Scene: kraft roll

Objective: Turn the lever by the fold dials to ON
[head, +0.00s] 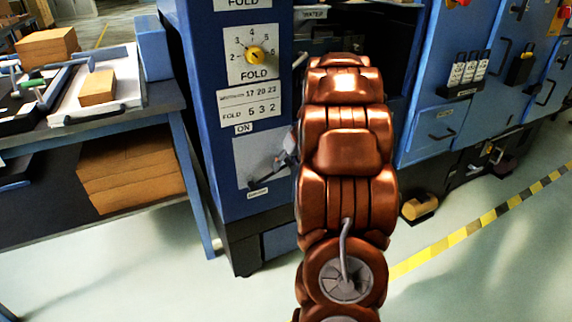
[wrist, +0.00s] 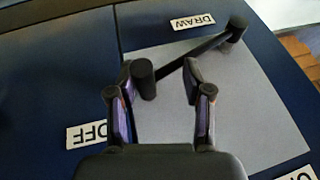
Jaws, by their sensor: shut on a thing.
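The dark lever (wrist: 195,60) sits on a grey plate (wrist: 240,110) on the blue machine front. In the wrist view it slants from upper right to a black knob (wrist: 143,76) at the plate's left edge, on the OFF label's (wrist: 87,134) side. The ON label (wrist: 299,174) is cut off at the lower right corner. My gripper (wrist: 160,78) is closed around the knob end, one finger on each side. In the head view the lever (head: 263,172) shows below the ON label (head: 244,128), its right end hidden by my gripper and arm.
The fold dial (head: 255,54) and a number card (head: 251,104) are above the lever. A table (head: 160,100) with a tray and paper stacks stands at the left. Blue cabinets (head: 440,130) stand at the right.

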